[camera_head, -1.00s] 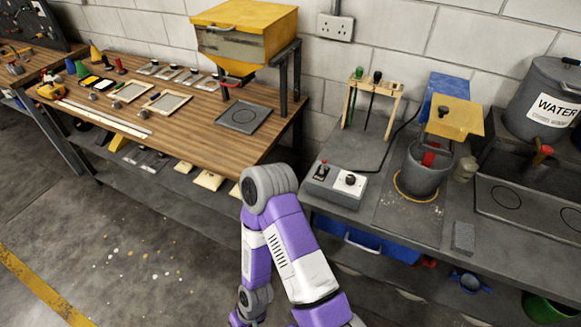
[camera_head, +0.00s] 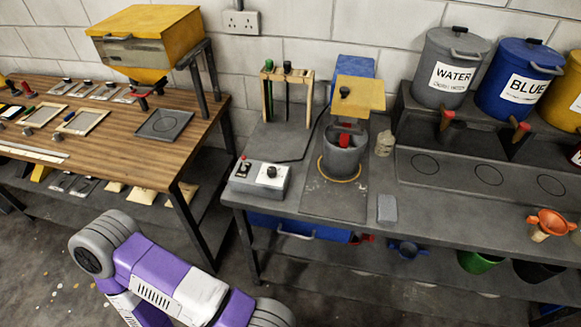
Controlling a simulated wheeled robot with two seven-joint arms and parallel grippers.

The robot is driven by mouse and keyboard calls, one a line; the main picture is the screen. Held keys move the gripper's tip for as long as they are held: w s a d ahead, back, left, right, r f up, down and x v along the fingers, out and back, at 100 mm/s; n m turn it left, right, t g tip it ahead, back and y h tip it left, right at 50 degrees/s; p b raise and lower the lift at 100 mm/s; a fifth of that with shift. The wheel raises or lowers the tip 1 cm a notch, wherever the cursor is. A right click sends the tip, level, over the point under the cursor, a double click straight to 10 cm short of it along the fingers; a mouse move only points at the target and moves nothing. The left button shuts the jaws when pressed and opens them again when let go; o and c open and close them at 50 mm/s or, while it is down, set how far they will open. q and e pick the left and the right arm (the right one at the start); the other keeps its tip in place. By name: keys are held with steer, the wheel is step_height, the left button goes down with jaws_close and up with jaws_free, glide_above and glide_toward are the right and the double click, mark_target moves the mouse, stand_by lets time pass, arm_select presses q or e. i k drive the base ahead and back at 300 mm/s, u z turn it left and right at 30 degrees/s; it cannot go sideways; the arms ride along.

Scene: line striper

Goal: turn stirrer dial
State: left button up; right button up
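The stirrer control box (camera_head: 259,178) is a pale grey box at the front left of the grey bench. A white dial with a dark centre (camera_head: 271,173) sits on its right part. A black switch with a red light (camera_head: 243,167) sits on its left. A grey pot (camera_head: 343,152) stands to the right of the box, inside a yellow ring, with a red part in it under a yellow-topped blue stand (camera_head: 357,93). A purple and white arm of mine shows at the lower left, below and apart from the box. Neither gripper is in view.
A wooden rack (camera_head: 287,92) with dark rods stands behind the box. A grey block (camera_head: 387,208) lies near the bench's front edge. WATER (camera_head: 447,75) and BLUE (camera_head: 514,84) containers stand at the right. A wooden table (camera_head: 100,140) with a yellow hopper (camera_head: 145,38) is at the left.

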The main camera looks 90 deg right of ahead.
mark_target(271, 171)
steer(key=k, duration=0.35)
steer(key=z, duration=0.9)
